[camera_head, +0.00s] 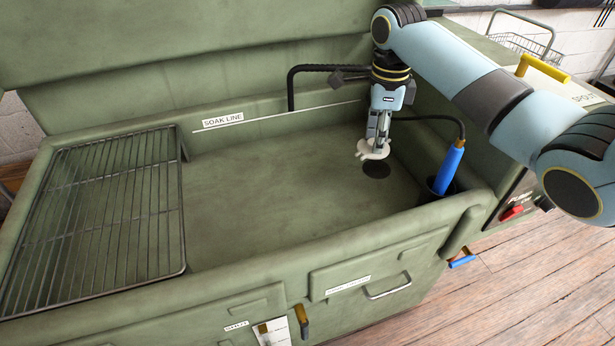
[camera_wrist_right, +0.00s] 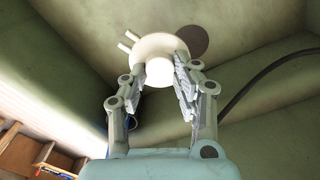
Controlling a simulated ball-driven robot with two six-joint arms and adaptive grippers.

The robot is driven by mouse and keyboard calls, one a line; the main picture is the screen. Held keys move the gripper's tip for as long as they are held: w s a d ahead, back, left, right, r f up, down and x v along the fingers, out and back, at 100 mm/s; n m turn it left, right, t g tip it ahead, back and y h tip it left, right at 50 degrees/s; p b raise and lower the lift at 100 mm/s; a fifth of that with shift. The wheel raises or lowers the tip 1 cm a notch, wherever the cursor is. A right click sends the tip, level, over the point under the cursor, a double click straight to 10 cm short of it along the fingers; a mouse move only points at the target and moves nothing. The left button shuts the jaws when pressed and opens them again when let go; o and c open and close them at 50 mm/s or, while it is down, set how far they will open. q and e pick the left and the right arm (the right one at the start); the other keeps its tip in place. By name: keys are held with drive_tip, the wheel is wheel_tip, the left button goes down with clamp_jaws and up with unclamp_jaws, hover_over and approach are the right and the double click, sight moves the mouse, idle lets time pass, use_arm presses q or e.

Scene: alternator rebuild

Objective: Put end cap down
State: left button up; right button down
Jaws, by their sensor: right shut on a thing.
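The end cap (camera_head: 373,150) is a pale, off-white round part with small prongs. My right gripper (camera_head: 377,138) is shut on it, pointing down inside the green basin (camera_head: 270,190). In the head view it hangs just above a dark round drain (camera_head: 376,169); I cannot tell whether it touches the basin floor. In the right wrist view the end cap (camera_wrist_right: 158,55) sits between the fingertips of my right gripper (camera_wrist_right: 160,75), its prongs to the left and the drain (camera_wrist_right: 191,41) partly behind it. My left gripper is not in view.
A wire rack (camera_head: 105,210) covers the basin's left end. A blue-handled tool (camera_head: 447,172) stands in a holder at the right, with a black hose. A black bent pipe (camera_head: 292,85) rises at the back wall. The middle of the basin floor is clear.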

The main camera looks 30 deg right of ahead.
drive_tip(key=shift+w+a, duration=0.1)
drive_tip(key=shift+w, duration=0.3)
drive_tip(key=b, duration=0.1)
hover_over(322, 193)
wheel_tip(322, 193, down, 6)
drive_tip(key=shift+f, duration=0.25)
drive_tip(key=shift+f+b, duration=0.4)
drive_tip(key=shift+f, duration=1.65)
drive_tip(key=c, duration=1)
unclamp_jaws()
drive_tip(key=shift+f, duration=0.1)
wheel_tip(322, 193, up, 12)
drive_tip(key=p, duration=0.2)
drive_tip(key=shift+r, duration=0.2)
